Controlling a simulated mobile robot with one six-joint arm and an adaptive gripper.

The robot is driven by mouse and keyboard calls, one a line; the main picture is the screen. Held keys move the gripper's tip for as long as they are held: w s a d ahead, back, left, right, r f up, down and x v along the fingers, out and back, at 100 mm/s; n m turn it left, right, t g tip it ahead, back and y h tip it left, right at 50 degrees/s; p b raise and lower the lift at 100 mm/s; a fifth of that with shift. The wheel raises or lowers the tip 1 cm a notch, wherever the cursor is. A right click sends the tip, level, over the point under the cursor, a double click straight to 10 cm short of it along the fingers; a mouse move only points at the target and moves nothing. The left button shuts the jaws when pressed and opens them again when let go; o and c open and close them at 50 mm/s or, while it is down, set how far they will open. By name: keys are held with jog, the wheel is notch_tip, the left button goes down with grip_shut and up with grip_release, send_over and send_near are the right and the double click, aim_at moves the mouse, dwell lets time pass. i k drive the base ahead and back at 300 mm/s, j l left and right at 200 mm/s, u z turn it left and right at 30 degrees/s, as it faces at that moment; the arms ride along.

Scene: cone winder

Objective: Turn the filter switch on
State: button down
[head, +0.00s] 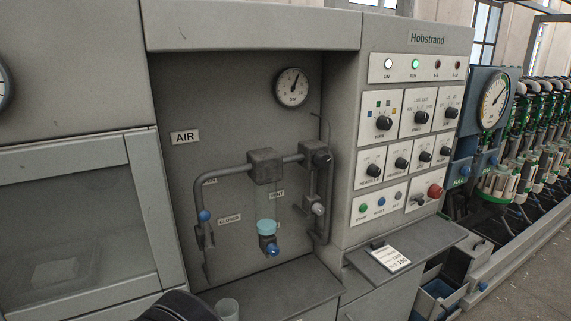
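The grey control panel (405,80) marked Hobstrand is at the right of the head view. It carries several black rotary knobs, among them a large one at upper left (383,123) and one at upper right (452,114). A small switch (418,199) sits beside the red button (435,191). The labels are too small to read, so I cannot tell which control is the filter switch or its setting. A dark rounded part at the bottom edge may be my arm. My gripper is not in view.
A shelf (428,246) with a printed card (393,258) juts out below the panel. Lamps (415,64) top the panel.

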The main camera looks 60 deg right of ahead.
aim_at(446, 151)
jog(key=z, duration=3.2)
